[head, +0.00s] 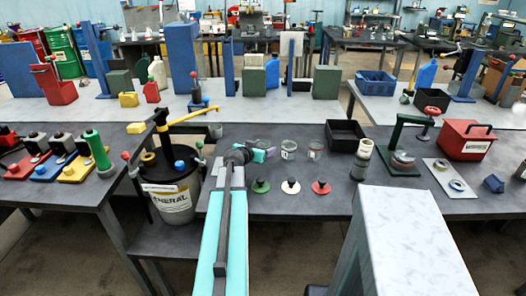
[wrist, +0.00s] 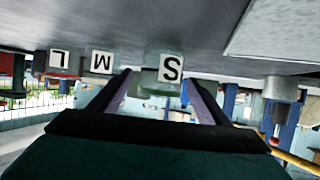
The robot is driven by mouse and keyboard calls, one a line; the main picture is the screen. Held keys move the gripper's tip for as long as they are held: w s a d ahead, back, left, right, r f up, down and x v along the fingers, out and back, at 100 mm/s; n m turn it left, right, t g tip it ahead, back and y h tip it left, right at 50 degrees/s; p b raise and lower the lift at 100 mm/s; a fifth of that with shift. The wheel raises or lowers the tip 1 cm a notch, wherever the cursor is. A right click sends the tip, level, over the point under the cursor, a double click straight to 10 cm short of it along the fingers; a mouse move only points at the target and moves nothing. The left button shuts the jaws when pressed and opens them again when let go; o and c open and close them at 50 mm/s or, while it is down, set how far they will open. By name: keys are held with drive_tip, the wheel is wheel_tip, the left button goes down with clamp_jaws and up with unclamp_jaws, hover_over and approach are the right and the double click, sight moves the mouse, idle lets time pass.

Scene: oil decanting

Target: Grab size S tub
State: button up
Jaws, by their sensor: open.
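In the wrist view, which looks upside down, the size S tub (wrist: 171,70) is clear with a black S on a white label. It lies ahead of and between the two fingers of my open gripper (wrist: 158,92). I cannot tell how deep between them it is. The M tub (wrist: 102,63) and L tub (wrist: 60,60) are farther left there. In the head view, my gripper (head: 258,154) is at the left end of the row of clear tubs, partly hiding the S tub (head: 264,144). The M tub (head: 288,149) and L tub (head: 314,149) stand to its right.
A drum with a yellow-handled pump (head: 173,205) stands left of my arm. A black bin (head: 345,135) and a cylinder (head: 361,160) stand right of the tubs.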

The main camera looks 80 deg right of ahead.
sight(266, 145)
drive_tip(key=shift+d, duration=0.15)
drive_tip(key=shift+p+x, duration=0.7)
drive_tip(key=shift+x, duration=0.1)
drive_tip(key=shift+p+x, duration=0.7)
drive_tip(key=shift+x, duration=0.95)
drive_tip(key=shift+c, duration=0.4)
drive_tip(key=c, duration=1.1)
